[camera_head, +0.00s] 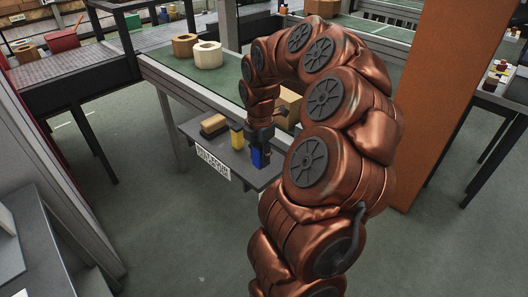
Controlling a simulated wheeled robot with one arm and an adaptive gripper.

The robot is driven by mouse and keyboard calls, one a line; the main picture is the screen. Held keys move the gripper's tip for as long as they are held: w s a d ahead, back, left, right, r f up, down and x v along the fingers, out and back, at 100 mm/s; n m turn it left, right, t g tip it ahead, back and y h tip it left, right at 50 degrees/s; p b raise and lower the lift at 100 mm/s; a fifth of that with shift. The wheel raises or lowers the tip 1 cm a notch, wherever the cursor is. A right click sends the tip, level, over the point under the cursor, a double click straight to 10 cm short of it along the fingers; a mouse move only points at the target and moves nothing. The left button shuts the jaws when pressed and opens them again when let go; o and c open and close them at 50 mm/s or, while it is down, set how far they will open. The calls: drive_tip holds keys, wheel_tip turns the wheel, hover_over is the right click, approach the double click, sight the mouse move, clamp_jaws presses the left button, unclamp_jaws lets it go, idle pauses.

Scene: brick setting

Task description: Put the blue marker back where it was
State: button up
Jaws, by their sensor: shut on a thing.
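My gripper (262,140) is at the end of my copper-coloured arm, over a small dark shelf (225,167) with a white label on its front edge. The gripper is shut on a blue block-like thing (258,158), which I take to be the blue marker. It points down at the right part of the shelf. I cannot tell whether its lower end touches the shelf. A yellow thing (237,138) with a dark top stands upright just left of it.
A tan brush-like block (213,125) lies at the shelf's left. A green-topped conveyor (180,75) behind carries two rings, one brown (184,45) and one cream (208,55). An orange-brown pillar (445,100) stands at right. The floor in front is clear.

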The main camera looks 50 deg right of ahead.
drive_tip(key=w+d, duration=0.2)
drive_tip(key=d, duration=0.1)
drive_tip(key=shift+d+f+p, duration=0.15)
drive_tip(key=shift+p, duration=0.2)
drive_tip(key=shift+w+d+f, duration=0.2)
drive_tip(key=shift+w+d, duration=0.15)
drive_tip(key=shift+d, duration=0.2)
drive_tip(key=shift+f+p, duration=0.45)
drive_tip(key=shift+f, duration=1.2)
drive_tip(key=shift+f, duration=0.1)
drive_tip(key=o, duration=0.9)
